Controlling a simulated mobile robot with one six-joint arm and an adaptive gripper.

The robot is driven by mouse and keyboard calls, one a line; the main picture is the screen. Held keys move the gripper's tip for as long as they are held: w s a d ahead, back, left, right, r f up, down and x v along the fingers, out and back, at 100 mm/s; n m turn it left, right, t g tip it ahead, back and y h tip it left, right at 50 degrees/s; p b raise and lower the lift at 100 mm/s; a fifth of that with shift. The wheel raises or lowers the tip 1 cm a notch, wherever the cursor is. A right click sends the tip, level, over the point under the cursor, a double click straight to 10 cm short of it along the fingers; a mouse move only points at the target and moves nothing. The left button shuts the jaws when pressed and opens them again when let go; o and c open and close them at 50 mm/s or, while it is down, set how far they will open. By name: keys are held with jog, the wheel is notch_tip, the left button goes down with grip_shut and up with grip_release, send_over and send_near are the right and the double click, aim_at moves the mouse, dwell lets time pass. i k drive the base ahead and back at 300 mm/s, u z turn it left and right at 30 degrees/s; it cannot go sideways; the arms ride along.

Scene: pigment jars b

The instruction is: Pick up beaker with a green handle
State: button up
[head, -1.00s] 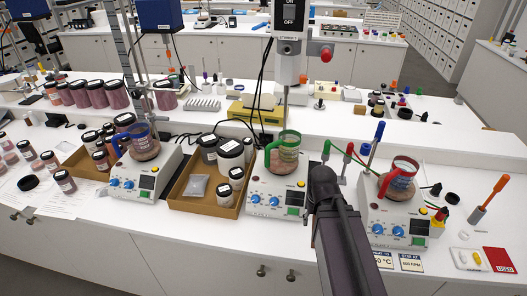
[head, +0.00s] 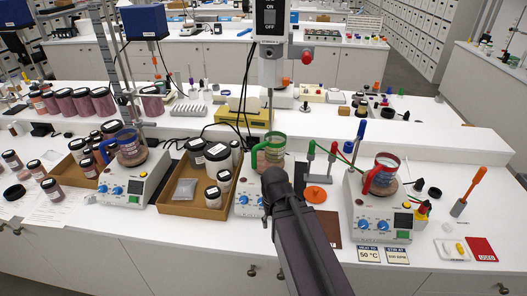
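The beaker with a green handle (head: 277,150) stands on the middle stirrer hotplate (head: 246,204). It is clear glass with some reddish content, and its handle is on the left side. My gripper (head: 273,177) is at the end of my dark arm, just in front of and below the beaker in the head view. It covers part of the hotplate and the beaker's lower part. The fingers are too dark and hidden to show whether they are open or touching the beaker.
A blue-handled beaker (head: 130,150) stands on the left hotplate, and a red-handled beaker (head: 386,178) on the right one. A cardboard tray (head: 190,208) of jars is left of the middle hotplate. An orange lid (head: 316,194) and colored stands (head: 333,160) are to the right.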

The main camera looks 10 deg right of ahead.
aim_at(274, 144)
jog(key=u, duration=0.1)
jog(key=k, duration=1.3)
jog(key=z, duration=1)
jog(key=i, duration=1)
